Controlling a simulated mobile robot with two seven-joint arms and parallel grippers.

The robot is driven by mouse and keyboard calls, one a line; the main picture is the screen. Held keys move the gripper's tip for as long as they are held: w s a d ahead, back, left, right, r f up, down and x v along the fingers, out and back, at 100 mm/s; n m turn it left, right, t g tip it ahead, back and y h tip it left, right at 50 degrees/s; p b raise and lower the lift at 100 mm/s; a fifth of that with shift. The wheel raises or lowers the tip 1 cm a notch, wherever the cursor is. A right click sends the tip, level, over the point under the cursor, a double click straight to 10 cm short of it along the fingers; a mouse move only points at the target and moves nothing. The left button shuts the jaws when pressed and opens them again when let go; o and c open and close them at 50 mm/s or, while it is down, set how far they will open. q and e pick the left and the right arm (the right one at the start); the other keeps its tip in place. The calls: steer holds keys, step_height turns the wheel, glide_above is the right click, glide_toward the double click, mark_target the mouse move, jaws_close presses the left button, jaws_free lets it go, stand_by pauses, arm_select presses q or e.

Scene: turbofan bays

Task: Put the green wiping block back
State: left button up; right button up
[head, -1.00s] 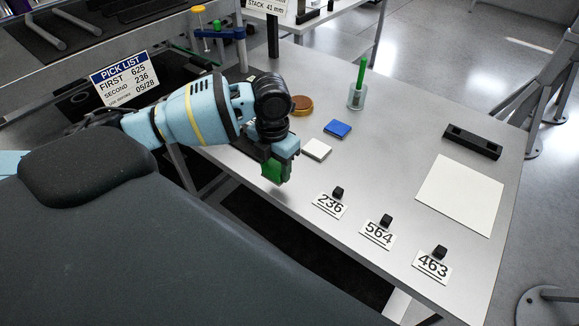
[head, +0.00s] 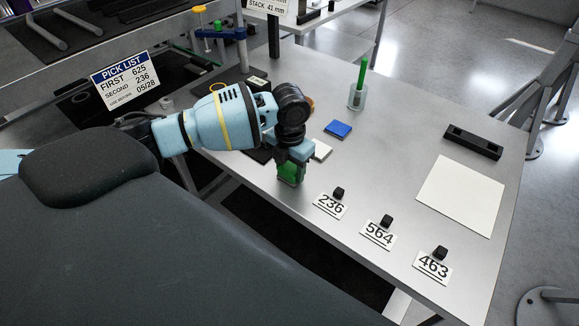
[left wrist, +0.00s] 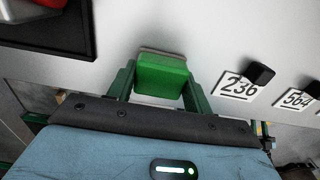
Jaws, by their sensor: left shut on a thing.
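The green wiping block (head: 290,174) is held between the fingers of my left gripper (head: 289,166), over the near left edge of the grey table (head: 400,120). In the left wrist view the block (left wrist: 162,75) sits between the two green fingers of the left gripper (left wrist: 160,88), with a thin pale layer along its far side. I cannot tell whether the block touches the table. A black tray (left wrist: 45,25) shows at the upper left of the wrist view; in the head view my arm mostly hides it. My right gripper is not in view.
Number cards 236 (head: 330,206), 564 (head: 377,232) and 463 (head: 432,268) lie along the near edge, each beside a small black block.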

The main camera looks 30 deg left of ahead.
mark_target(290, 167)
arm_select(q)
steer(key=shift+f, duration=0.15)
steer(key=o, duration=0.9)
steer(key=shift+o, duration=0.2)
step_height(290, 167, up, 12)
steer(key=shift+r, duration=0.2)
